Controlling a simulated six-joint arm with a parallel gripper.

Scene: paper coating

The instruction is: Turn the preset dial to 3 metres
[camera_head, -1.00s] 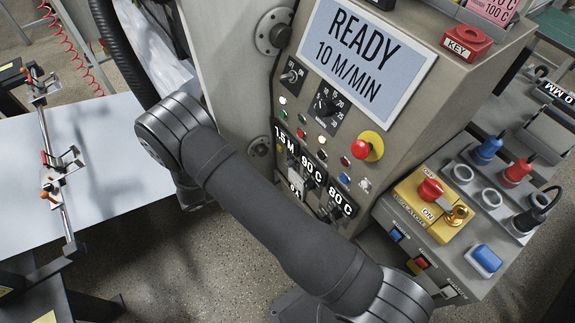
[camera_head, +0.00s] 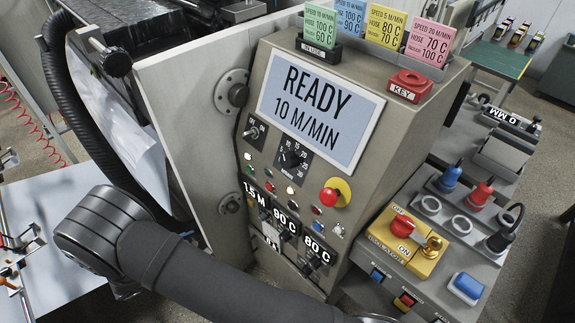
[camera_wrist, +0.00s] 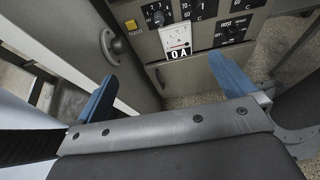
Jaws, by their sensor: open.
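The preset dial (camera_wrist: 157,17) is a black knob beside small numbers on the grey control panel, at the top of the wrist view. Its exact pointing is too small to read. In the head view, a display reading 1.5 M (camera_head: 256,192) sits at the left of the lower panel. My gripper (camera_wrist: 162,72) is open and empty, its two blue fingers spread wide. In the picture, the dial lies above the gap between the fingertips, and nothing touches it. My gripper is hidden in the head view; only my arm shows.
The large screen (camera_head: 318,110) reads READY 10 M/MIN. A meter (camera_wrist: 174,38) marked 0 A is below the dial. A dial marked HOSE (camera_wrist: 234,27) is to the right. A red stop button (camera_head: 330,197) and yellow isolator (camera_head: 408,240) are near my arm.

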